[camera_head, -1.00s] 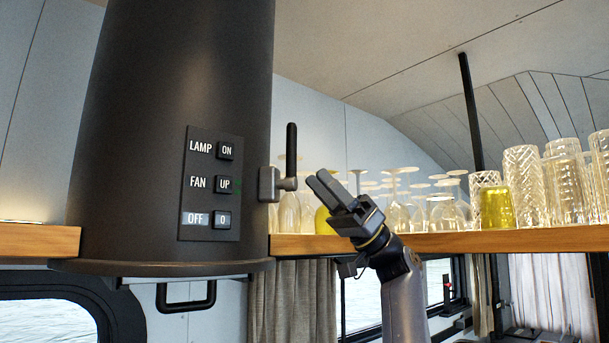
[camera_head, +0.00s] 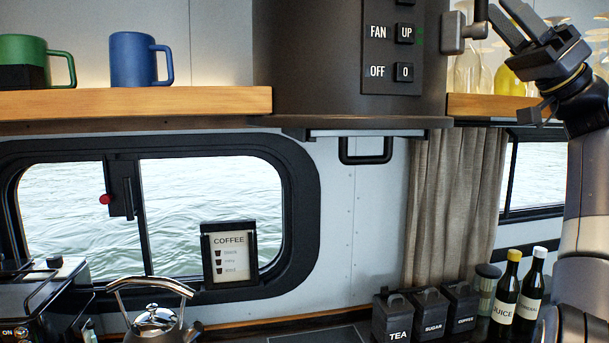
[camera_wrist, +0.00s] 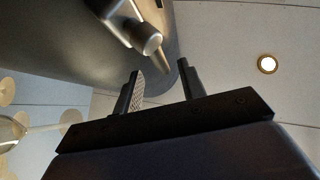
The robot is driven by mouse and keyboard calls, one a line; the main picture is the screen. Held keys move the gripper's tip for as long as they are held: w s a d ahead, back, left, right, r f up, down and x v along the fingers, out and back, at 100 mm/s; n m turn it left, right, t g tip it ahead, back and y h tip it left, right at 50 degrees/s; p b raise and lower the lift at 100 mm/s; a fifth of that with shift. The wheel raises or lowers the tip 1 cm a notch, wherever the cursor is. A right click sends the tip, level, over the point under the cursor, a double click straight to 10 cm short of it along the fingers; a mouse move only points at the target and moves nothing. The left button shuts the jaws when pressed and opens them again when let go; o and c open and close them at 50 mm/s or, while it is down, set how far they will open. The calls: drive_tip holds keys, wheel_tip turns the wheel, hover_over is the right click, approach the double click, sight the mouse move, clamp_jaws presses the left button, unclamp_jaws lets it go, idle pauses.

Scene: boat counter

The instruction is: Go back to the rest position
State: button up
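My gripper (camera_head: 506,14) is at the upper right of the head view, in front of the shelf and right of the dark range hood (camera_head: 310,60). Its two fingers point up and left, and the tips come near the top edge. In the wrist view the fingers (camera_wrist: 161,80) stand apart with nothing between them. The hood's side lever (camera_head: 458,32) is left of the gripper, and its top is cut off. A round-ended metal part of it shows beyond the fingers in the wrist view (camera_wrist: 148,40), apart from them.
Glasses (camera_head: 468,75) and a yellow item (camera_head: 508,80) stand on the right shelf (camera_head: 490,105) behind my gripper. Mugs (camera_head: 137,60) stand on the left shelf. Below are a kettle (camera_head: 155,320), canisters (camera_head: 432,312) and two bottles (camera_head: 508,290).

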sight(479, 21)
drive_tip(key=p+x, duration=0.1)
drive_tip(key=x, duration=0.4)
drive_tip(key=shift+a+r+p, duration=0.2)
drive_tip(key=shift+r+p, duration=0.05)
drive_tip(key=shift+p, duration=0.1)
drive_tip(key=shift+d+f, duration=0.1)
drive_tip(key=b+v, duration=0.4)
drive_tip(key=v, duration=0.7)
drive_tip(key=p+x, duration=0.4)
drive_tip(key=x, duration=0.7)
drive_tip(key=shift+d, duration=0.15)
drive_tip(key=shift+w+a+f+t+b, duration=0.1)
drive_tip(key=shift+a+f+t+b, duration=0.05)
drive_tip(key=shift+a+t+b, duration=0.2)
drive_tip(key=shift+d+f+m+t+b, duration=0.1)
drive_tip(key=shift+d+m+t+b, duration=0.1)
drive_tip(key=shift+m+t+b, duration=0.5)
drive_tip(key=m, duration=0.1)
drive_tip(key=t, duration=0.1)
drive_tip(key=m+t, duration=0.1)
drive_tip(key=shift+w+d+m+b, duration=0.25)
drive_tip(key=shift+d+m+b, duration=0.05)
drive_tip(key=shift+d+b, duration=0.05)
drive_tip(key=shift+m+t+h, duration=0.3)
drive_tip(key=shift+m+t, duration=0.3)
drive_tip(key=shift+t, duration=0.05)
